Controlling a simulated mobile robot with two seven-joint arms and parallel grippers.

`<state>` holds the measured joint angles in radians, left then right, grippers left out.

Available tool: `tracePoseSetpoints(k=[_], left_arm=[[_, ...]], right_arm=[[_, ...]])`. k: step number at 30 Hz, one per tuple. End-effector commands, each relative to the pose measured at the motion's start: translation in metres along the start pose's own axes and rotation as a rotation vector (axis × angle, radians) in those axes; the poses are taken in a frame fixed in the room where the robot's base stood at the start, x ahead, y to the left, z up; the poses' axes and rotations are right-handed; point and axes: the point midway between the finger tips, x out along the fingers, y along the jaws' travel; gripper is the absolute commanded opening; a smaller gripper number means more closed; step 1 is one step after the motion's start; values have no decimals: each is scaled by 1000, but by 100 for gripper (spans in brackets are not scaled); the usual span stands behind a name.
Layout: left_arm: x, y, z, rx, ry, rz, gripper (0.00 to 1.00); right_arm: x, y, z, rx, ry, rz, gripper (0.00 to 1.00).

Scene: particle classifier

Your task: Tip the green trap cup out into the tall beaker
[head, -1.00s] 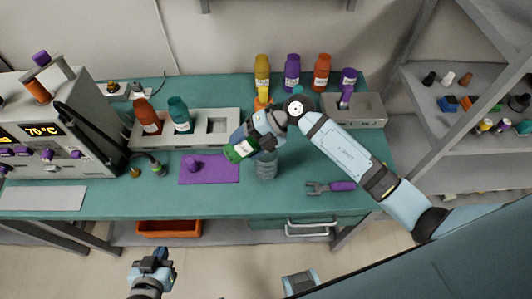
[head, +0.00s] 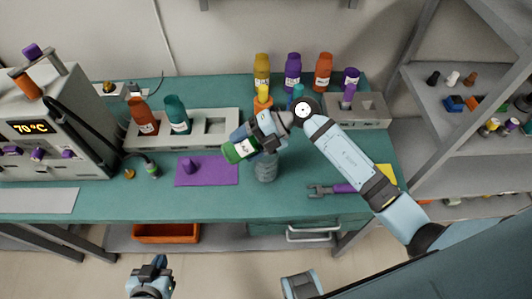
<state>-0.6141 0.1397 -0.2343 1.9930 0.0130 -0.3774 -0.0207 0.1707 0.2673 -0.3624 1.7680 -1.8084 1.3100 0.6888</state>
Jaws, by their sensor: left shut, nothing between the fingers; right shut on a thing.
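The green trap cup (head: 238,151) is held in my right gripper (head: 252,143), which is shut on it. The cup is tilted on its side, with a white label showing, above and left of the clear tall beaker (head: 266,171). The beaker stands upright on the teal bench, its upper part partly hidden by my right gripper. I cannot see the cup's opening clearly or anything pouring. My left gripper (head: 157,264) is shut and empty, low in front of the bench.
A purple mat (head: 222,172) with a purple stopper (head: 190,166) lies left of the beaker. A white rack (head: 224,122) with orange and teal bottles is behind it. Several bottles stand at the back. A fork-like purple-handled tool (head: 342,188) lies to the right.

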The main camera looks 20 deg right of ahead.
Motion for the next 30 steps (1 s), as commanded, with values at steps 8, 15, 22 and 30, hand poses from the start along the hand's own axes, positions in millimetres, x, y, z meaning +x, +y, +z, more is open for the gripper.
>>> tracePoseSetpoints(k=[8,15,22,30], left_arm=[[6,0,8,0,2,0,0],[10,0,15,-3,-1,1,0],[14,0,19,-7,-2,2,0],[16,1,20,-13,-3,3,0]], right_arm=[[0,-1,0,0,10,36,38],[-1,0,0,1,18,68,38],[-2,0,0,1,26,98,38],[-5,1,-1,1,35,132,38]])
